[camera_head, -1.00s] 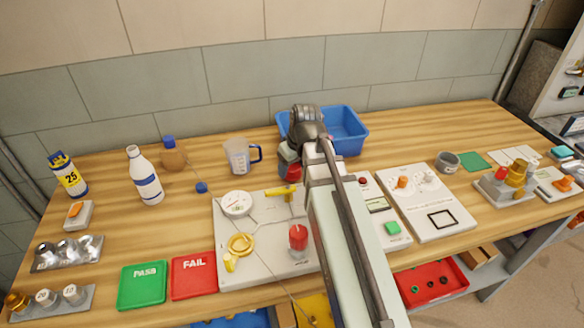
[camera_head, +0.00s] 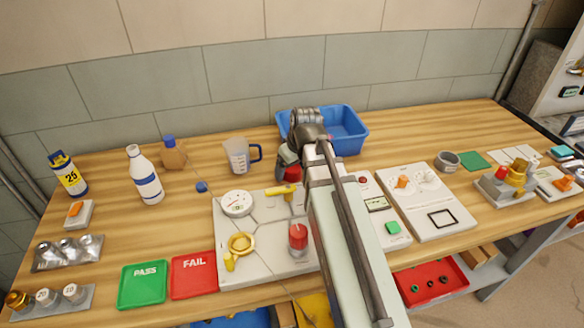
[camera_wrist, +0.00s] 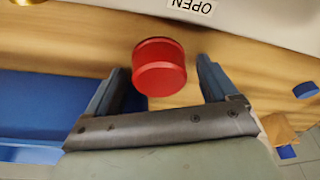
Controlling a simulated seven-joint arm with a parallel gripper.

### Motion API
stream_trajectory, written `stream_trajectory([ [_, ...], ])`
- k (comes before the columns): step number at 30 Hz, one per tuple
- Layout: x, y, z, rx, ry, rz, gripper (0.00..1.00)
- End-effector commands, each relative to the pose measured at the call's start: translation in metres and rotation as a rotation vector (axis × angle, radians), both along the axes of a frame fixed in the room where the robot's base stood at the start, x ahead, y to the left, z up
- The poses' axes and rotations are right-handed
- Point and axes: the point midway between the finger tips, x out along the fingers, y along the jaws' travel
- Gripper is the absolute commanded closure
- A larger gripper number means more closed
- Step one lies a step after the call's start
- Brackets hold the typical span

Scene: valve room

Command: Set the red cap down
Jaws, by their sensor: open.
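The red cap (camera_wrist: 158,68) is a short red cylinder between the two fingers of my gripper (camera_wrist: 160,78) in the wrist view. A gap shows between the cap and each finger, so my gripper is open around it. The cap appears to rest on the wooden table (camera_wrist: 230,60). In the head view my gripper (camera_head: 287,163) points down behind the valve board, and a bit of the red cap (camera_head: 292,174) shows beneath it, mostly hidden by my arm.
A blue bin (camera_head: 350,135) stands close behind and right of my gripper. The valve board (camera_head: 262,265) with gauge and handles lies in front.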

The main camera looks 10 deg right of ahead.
Motion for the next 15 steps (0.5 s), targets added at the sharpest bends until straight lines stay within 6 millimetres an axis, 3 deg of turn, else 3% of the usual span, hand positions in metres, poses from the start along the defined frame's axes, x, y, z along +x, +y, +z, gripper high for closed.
stream_trajectory([
  [7, -0.002, -0.001, 0.012, 0.000, -0.001, 0.000, 0.13],
  [15, -0.010, -0.005, 0.046, 0.000, -0.002, 0.000, 0.13],
])
